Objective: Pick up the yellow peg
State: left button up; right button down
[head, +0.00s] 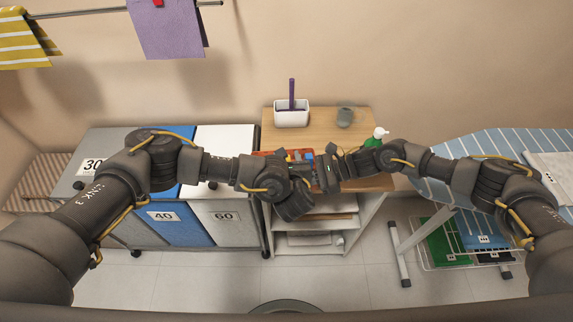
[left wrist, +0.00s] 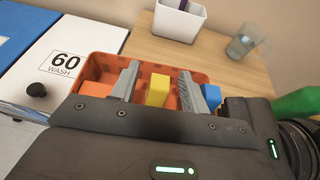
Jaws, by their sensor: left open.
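The yellow peg (left wrist: 157,91) stands up from the orange-red basket (left wrist: 100,67) in the left wrist view. My left gripper (left wrist: 158,74) is open, with one grey finger on each side of the peg; I cannot tell whether either finger touches it. A blue peg (left wrist: 209,91) shows just right of the right finger. In the head view the basket (head: 262,153) is partly hidden behind my arms. My right gripper (head: 326,172) is close beside the left one at the basket's right, and its fingers cannot be made out.
The basket sits on a wooden-topped shelf unit (head: 340,135). Laundry bins (head: 185,225) are at the left, a striped ironing board (head: 490,143) at the right.

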pick_arm(q)
jog(key=shift+x, duration=1.15)
grip_shut()
notch_tip(320, 180, up, 10)
pick_arm(e)
jog(key=c, duration=1.6)
grip_release()
